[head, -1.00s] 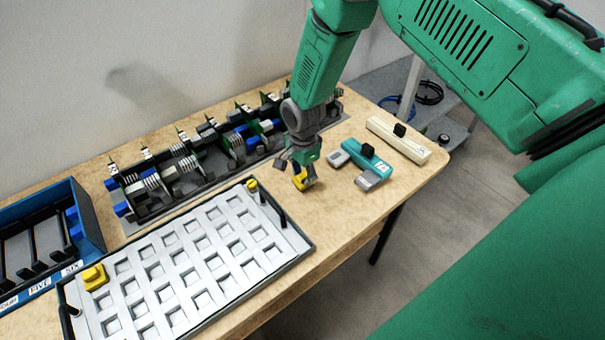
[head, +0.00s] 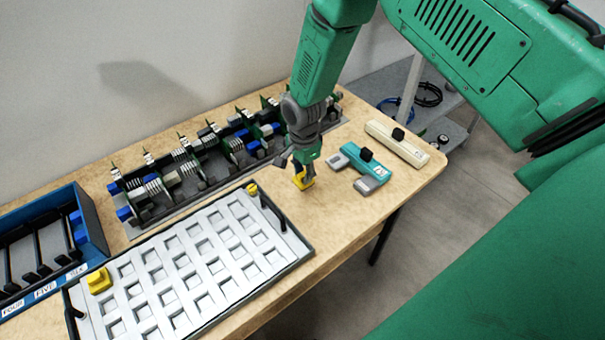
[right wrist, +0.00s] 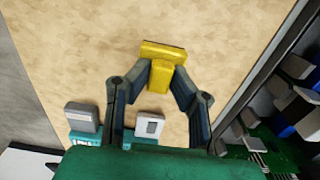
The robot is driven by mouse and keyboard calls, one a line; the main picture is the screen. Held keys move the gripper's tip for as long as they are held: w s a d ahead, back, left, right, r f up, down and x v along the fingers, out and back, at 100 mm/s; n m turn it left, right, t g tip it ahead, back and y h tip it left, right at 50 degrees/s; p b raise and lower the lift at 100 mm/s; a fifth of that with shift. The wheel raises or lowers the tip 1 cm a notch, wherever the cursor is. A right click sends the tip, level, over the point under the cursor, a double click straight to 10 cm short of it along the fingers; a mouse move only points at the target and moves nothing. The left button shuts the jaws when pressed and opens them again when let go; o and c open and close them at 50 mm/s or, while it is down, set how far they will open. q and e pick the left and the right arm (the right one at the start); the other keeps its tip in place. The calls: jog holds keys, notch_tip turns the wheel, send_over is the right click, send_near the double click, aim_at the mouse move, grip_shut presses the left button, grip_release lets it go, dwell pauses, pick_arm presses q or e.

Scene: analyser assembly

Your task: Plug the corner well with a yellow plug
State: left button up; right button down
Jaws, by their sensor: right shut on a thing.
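My right gripper (head: 301,176) is shut on a yellow plug (right wrist: 163,50), over the bench right of the white tray. In the right wrist view its fingertips (right wrist: 160,76) pinch the plug's narrow part, and the wider part sticks out beyond them. I cannot tell whether the plug touches the bench. The white tray (head: 205,237) has rows of square wells. A yellow plug (head: 98,281) sits at its left corner. A small yellow piece (head: 252,188) is at its far right corner. My left gripper is not in view.
A rack of green boards (head: 232,146) stands behind the tray. A blue bin (head: 92,228) is at the left. A teal block with grey ends (head: 366,166) and a cream bar (head: 398,143) lie right of my gripper. The bench's front edge is close by.

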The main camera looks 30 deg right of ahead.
aim_at(302, 174)
jog(key=shift+w+a+r+p, duration=0.1)
jog(key=shift+r+p, duration=0.5)
jog(key=shift+r, duration=0.4)
jog(key=shift+r+p, duration=2)
jog(key=shift+r, duration=0.65)
